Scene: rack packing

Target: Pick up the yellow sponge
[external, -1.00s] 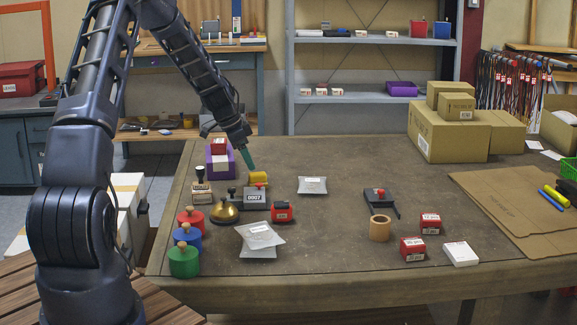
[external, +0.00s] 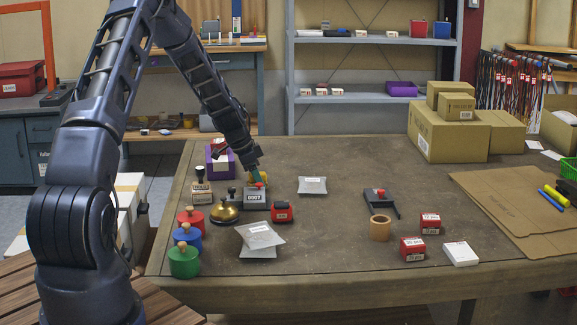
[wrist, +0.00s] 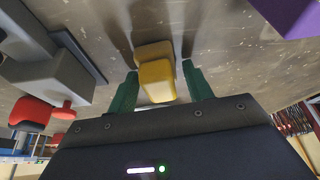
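The yellow sponge (wrist: 155,76) lies on the table in the wrist view, between the two green fingers of my gripper (wrist: 160,90). The fingers stand apart, with a small gap visible on each side of the sponge. In the external view my gripper (external: 257,176) is low over the table behind the grey 0007 stamp. It hides most of the sponge there, and only a bit of yellow shows.
The grey 0007 stamp (external: 255,197) stands just in front of my gripper. A brass bell (external: 224,211) and a red stamp (external: 281,212) are close by. A purple box (external: 219,163) is behind to the left. The table's middle is mostly clear.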

